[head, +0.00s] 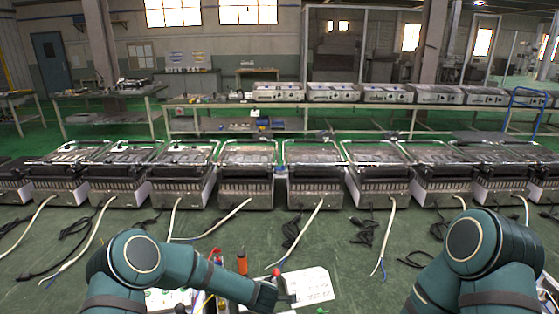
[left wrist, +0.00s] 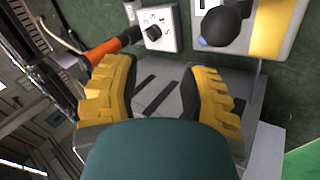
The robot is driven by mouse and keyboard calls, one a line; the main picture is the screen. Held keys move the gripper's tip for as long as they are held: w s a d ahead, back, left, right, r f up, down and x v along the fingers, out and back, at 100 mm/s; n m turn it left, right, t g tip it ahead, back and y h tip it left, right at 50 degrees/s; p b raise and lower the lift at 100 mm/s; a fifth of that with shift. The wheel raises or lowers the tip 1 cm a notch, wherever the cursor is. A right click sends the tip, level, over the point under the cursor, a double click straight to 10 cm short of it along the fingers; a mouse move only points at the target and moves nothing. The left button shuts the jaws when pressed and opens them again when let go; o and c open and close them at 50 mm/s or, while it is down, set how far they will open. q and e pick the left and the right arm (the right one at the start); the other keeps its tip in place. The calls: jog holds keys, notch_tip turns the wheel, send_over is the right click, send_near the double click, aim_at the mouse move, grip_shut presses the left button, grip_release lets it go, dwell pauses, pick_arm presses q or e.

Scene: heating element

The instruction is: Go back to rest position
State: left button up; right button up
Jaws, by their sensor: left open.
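My left arm reaches in from the left in the head view, and its gripper (head: 284,290) is low in the middle, above the near part of the green table. In the left wrist view the two yellow fingers of my left gripper (left wrist: 166,85) stand apart, with nothing held between them. A grey surface with dark slots (left wrist: 165,92) shows behind the gap. My right arm shows at the lower right of the head view as a bent teal elbow, and its gripper is out of the picture.
A row of heating devices (head: 246,180) with cables crosses the table. The left wrist view shows a white box with a black dial (left wrist: 155,30). Bare green table lies mid-right (head: 345,255).

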pick_arm(q)
jog(key=s+a+f+m+g+h+b, duration=0.1)
jog(key=s+m, duration=0.4)
jog(key=s, duration=0.5)
jog(key=s+a+f+m+g+h+b, duration=0.1)
jog(key=s+f+m, duration=0.3)
jog(key=s, duration=0.5)
jog(key=s+a+f+m+g+h+b, duration=0.2)
jog(key=s+m, duration=0.4)
jog(key=s, duration=0.4)
jog(key=shift+s+f+g+h, duration=0.35)
jog(key=shift+f+g+h, duration=0.2)
jog(key=shift+g, duration=0.25)
